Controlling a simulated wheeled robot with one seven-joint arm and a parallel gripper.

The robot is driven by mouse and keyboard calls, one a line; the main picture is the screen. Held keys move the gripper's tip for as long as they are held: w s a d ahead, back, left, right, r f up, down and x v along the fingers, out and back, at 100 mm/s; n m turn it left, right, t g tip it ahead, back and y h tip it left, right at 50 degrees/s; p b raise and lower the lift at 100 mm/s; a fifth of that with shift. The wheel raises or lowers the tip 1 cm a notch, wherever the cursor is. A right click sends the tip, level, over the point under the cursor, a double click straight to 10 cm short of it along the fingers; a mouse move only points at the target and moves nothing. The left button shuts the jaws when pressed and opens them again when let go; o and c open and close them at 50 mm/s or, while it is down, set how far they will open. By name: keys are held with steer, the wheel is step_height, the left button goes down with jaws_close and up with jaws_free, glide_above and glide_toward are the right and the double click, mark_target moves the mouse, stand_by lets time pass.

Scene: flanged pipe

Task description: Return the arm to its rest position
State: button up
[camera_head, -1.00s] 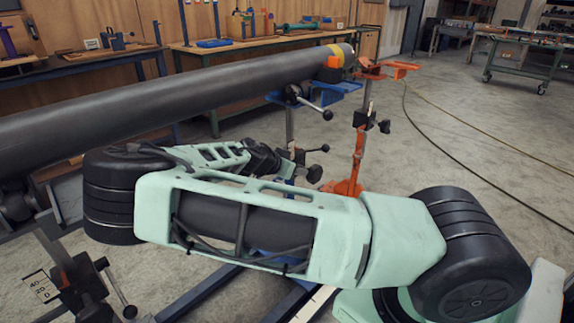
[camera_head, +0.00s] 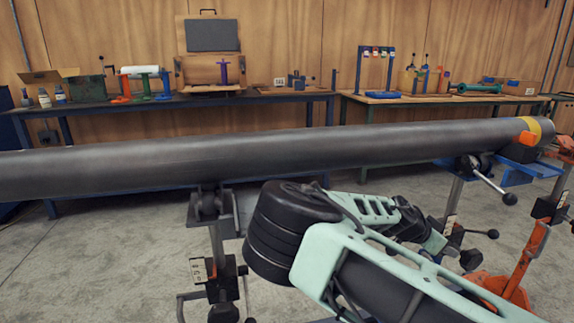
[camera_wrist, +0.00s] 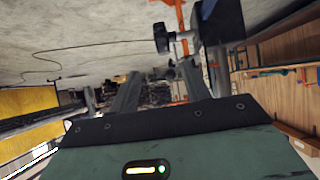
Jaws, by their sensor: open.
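My mint-green arm (camera_head: 345,265) with black joints is folded in front of the pipe in the head view, at the lower right. A long dark pipe (camera_head: 270,155) lies nearly level across the head view, with a yellow band and an orange piece near its right end. In the wrist view, my gripper (camera_wrist: 158,78) shows two grey fingers standing apart above the dark wrist edge. I see nothing held between them. The head view does not show the fingertips clearly.
Stands with black hand knobs (camera_head: 222,270) hold the pipe up. An orange stand (camera_head: 530,262) is at the right, close to my arm. Workbenches (camera_head: 245,98) with tools line the wooden wall behind. Grey floor is open at the lower left.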

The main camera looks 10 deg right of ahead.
steer(key=s+a+f+n+g+y, duration=0.1)
steer(key=s+a+f+n+y, duration=0.2)
steer(key=s+a, duration=0.3)
steer(key=s+a+f+n+g+y, duration=0.2)
steer(key=s+a+f+y, duration=0.2)
steer(key=a, duration=0.4)
steer(key=s+a+r+n+y, duration=0.2)
steer(key=s+a+r+n, duration=0.2)
steer(key=a, duration=0.3)
steer(key=s+a+r+n+y, duration=0.2)
steer(key=s+a+r+n, duration=0.15)
steer(key=a, duration=0.45)
steer(key=s+a+r+n+t, duration=0.2)
steer(key=s+a+r+n, duration=0.4)
steer(key=s+r+n, duration=0.55)
step_height(320, 180, up, 19)
steer(key=p, duration=1.8)
steer(key=shift+d+n+y, duration=0.2)
steer(key=shift+n+y, duration=0.1)
steer(key=shift+y, duration=0.1)
steer(key=shift+r, duration=0.1)
